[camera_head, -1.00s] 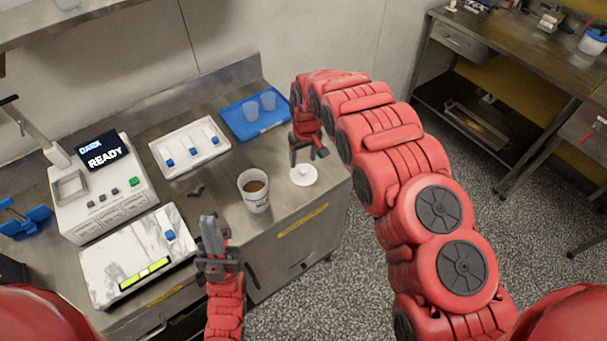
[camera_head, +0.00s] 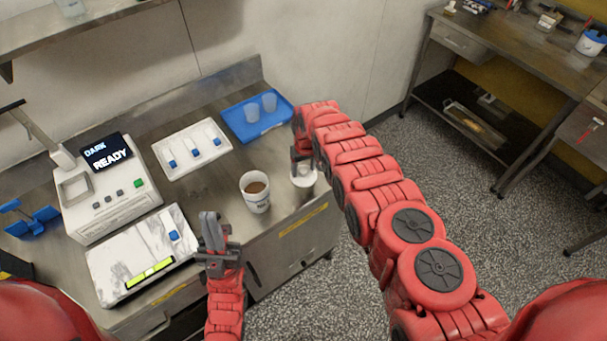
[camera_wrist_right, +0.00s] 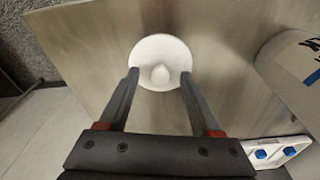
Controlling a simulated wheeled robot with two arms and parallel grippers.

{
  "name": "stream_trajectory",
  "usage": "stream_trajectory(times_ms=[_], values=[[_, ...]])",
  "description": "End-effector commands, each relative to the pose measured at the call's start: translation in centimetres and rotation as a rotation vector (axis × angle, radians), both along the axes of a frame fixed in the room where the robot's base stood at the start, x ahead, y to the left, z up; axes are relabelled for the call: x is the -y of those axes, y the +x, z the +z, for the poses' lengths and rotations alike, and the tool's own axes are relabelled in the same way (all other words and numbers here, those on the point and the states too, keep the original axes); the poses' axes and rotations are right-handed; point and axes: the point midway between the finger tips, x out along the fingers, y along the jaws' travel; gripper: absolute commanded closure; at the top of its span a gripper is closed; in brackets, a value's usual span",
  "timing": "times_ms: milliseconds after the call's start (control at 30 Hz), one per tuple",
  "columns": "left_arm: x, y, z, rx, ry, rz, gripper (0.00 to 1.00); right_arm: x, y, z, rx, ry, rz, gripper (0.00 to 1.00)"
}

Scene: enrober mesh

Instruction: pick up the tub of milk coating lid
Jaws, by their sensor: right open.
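The white round lid (camera_head: 304,177) with a small knob lies on the steel bench, right of the open tub (camera_head: 256,192), which holds brown coating. In the right wrist view the lid (camera_wrist_right: 160,60) sits between and just past the tips of my right gripper (camera_wrist_right: 159,75), its knob centred. My right gripper (camera_head: 303,168) is open over the lid and empty; it hides part of the lid in the head view. The tub's side (camera_wrist_right: 298,75) shows at the right of the wrist view. My left gripper (camera_head: 212,232) is in front of the bench; its finger gap is unclear.
A white tray (camera_head: 207,157) with blue-marked pieces and a blue tray (camera_head: 241,128) with two cups stand behind the tub. A machine reading DARK READY (camera_head: 112,206) and a marble slab (camera_head: 108,262) are at left. The bench's right edge is close to the lid.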

Motion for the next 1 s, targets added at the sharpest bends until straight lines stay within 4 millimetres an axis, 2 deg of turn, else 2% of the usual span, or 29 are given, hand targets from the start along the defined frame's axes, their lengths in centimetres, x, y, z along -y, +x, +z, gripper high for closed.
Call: stream_trajectory(times_ms=[133,400,500,1000], values=[[0.00,-0.01,0.00,0.000,0.000,0.000,1.00,-0.01,-0.03,0.00,-0.001,0.000,0.000,0.37],[0.00,-0.01,0.00,0.000,0.000,0.000,1.00,-0.02,-0.05,-0.02,-0.001,0.000,0.000,0.85],[0.00,0.00,-0.01,0.000,0.000,0.000,1.00,-0.02,-0.05,-0.01,-0.001,0.000,0.000,1.00],[0.00,0.00,-0.08,0.000,0.000,0.000,1.00,-0.05,-0.08,0.23,-0.004,0.000,0.001,1.00]])
